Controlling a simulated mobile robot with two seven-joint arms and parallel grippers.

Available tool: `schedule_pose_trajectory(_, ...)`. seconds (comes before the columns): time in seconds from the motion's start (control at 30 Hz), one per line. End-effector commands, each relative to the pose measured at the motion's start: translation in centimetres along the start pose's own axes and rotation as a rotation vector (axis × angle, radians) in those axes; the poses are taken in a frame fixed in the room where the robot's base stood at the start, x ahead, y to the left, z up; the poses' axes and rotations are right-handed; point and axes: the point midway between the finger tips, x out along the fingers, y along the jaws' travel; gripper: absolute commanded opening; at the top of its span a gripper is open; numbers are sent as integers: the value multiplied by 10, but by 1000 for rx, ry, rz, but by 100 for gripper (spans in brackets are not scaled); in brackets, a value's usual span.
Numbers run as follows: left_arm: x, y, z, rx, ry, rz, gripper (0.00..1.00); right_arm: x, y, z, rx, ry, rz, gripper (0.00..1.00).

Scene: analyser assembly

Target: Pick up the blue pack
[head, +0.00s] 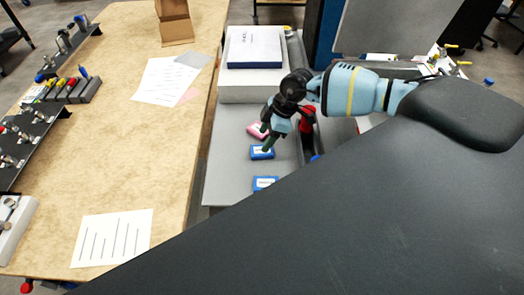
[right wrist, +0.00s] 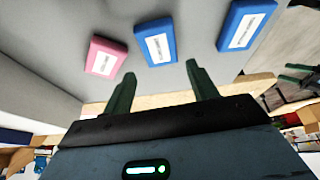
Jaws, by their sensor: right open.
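Two blue packs with white labels lie on the grey surface in the head view: one (head: 258,154) just below my right gripper, the other (head: 265,183) nearer the front. My right gripper (head: 268,139) is open and empty. In the right wrist view, the middle blue pack (right wrist: 156,42) lies beyond the gap between the green fingers (right wrist: 160,76), apart from them. The other blue pack (right wrist: 247,24) is to its right. My left gripper is not in view.
A pink pack (head: 257,131) lies beside the middle blue pack, also in the right wrist view (right wrist: 106,57). A white box (head: 254,85) with a blue-edged item on it stands behind. The grey surface (head: 226,160) left of the packs is clear. A wooden table (head: 130,175) stands at left.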

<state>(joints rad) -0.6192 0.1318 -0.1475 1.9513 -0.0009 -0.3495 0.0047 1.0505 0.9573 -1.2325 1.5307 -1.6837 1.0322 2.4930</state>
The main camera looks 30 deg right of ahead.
Motion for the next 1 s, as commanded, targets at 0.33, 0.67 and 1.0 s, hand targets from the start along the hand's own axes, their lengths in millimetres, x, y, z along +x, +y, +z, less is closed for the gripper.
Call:
schedule_pose_trajectory(0.33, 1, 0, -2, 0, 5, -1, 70, 41, -2, 8, 1, -2, -2, 58)
schedule_pose_trajectory(0.67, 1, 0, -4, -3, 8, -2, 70, 51, -2, 9, 1, -2, 0, 58)
schedule_pose_trajectory(1.0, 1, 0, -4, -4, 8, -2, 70, 51, -2, 8, 1, -1, 0, 24)
